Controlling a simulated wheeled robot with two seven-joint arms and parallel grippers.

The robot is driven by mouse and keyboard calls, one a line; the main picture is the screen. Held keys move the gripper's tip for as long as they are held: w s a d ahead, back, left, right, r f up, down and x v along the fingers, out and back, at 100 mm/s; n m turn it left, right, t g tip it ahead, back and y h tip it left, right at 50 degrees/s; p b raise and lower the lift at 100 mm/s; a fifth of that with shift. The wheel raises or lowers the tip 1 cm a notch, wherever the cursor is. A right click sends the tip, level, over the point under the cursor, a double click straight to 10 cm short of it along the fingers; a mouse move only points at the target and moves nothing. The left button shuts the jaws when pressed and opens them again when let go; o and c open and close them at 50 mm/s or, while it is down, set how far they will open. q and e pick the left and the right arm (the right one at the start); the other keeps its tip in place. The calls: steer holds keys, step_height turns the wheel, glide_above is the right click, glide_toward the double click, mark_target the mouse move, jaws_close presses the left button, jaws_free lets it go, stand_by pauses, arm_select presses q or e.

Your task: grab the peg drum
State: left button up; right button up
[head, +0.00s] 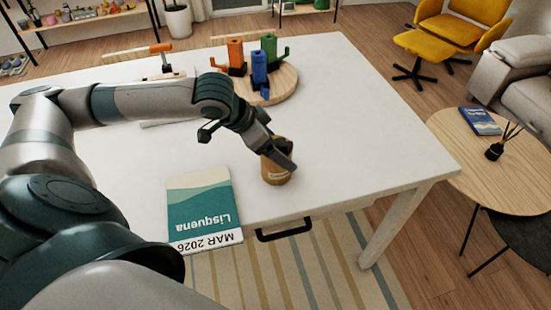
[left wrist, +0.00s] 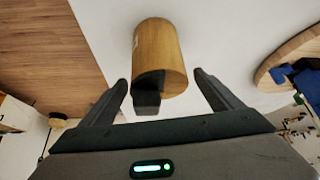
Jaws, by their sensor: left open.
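The peg drum appears to be the brown-yellow cylinder (head: 276,174) standing near the front edge of the white table, right of the magazine. My left gripper (head: 281,154) is at the drum's upper part in the head view and hides some of it. In the left wrist view the drum (left wrist: 160,45) shows as a wooden-coloured cylinder with a dark part at its near end. The open fingers of the left gripper (left wrist: 160,78) stand to either side of its near end, with visible gaps. My right gripper is not in view.
A magazine (head: 200,208) lies left of the drum at the front edge. A round wooden board (head: 287,86) with orange, blue and green pieces stands behind. A drawer handle (head: 284,230) is below the front edge. The table's right side (head: 370,130) is clear.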

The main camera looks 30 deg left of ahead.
mark_target(279, 138)
arm_select(q)
steer(key=c, duration=2)
steer(key=shift+r, duration=0.15)
steer(key=shift+w+r, duration=0.1)
steer(key=shift+r, duration=0.4)
steer(key=r, duration=0.1)
steer(key=r+b, duration=0.1)
steer(key=r, duration=0.1)
steer(key=shift+d+r, duration=0.1)
steer(key=shift+d, duration=0.3)
steer(key=shift+s+d+r+b, duration=0.3)
steer(key=shift+d+r, duration=0.8)
steer(key=shift+d, duration=0.7)
steer(key=shift+s+d+r+b, duration=0.2)
steer(key=shift+d+r+b, duration=0.25)
steer(key=shift+d+r, duration=1)
steer(key=shift+s+d+r+b, duration=0.3)
steer(key=shift+d+r, duration=0.45)
steer(key=shift+d, duration=1.4)
